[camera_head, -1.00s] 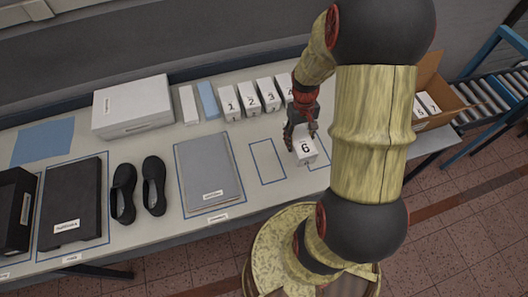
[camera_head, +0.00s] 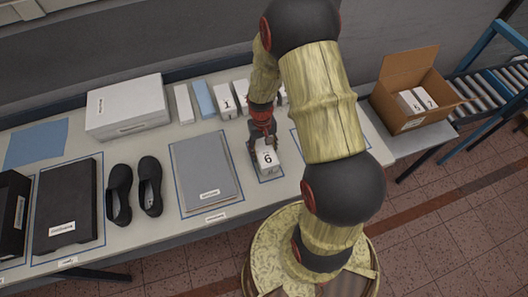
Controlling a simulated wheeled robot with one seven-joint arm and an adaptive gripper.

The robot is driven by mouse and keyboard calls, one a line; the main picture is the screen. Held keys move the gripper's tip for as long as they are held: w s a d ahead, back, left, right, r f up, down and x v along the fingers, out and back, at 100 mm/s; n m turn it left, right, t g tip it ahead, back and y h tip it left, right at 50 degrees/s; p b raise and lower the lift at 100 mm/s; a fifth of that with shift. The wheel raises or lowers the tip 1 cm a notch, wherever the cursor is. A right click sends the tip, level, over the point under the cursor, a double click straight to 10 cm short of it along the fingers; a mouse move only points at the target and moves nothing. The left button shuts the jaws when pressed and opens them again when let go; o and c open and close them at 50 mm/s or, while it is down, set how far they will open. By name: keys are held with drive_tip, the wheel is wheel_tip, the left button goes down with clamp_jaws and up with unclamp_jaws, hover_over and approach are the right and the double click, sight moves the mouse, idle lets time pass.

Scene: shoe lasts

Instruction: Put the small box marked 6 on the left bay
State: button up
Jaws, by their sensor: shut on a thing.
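The small white box marked 6 (camera_head: 267,159) is upright between the fingers of my gripper (camera_head: 262,143). My gripper is shut on it from above. The box is over the left bay, a blue-outlined rectangle (camera_head: 269,180) on the table, whose lower edge shows just in front of the box. I cannot tell whether the box touches the table. Another blue outline (camera_head: 296,143) lies to the right, mostly hidden behind my arm.
Small numbered boxes (camera_head: 226,103) stand in a row behind, some hidden by my arm. A grey folder-like board (camera_head: 206,168) lies close to the left. Black shoes (camera_head: 149,185) and a large white box (camera_head: 126,105) are farther left. An open carton (camera_head: 409,95) holds boxes at right.

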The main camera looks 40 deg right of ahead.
drive_tip(key=shift+f, duration=0.45)
drive_tip(key=shift+f, duration=0.15)
drive_tip(key=o, duration=1.3)
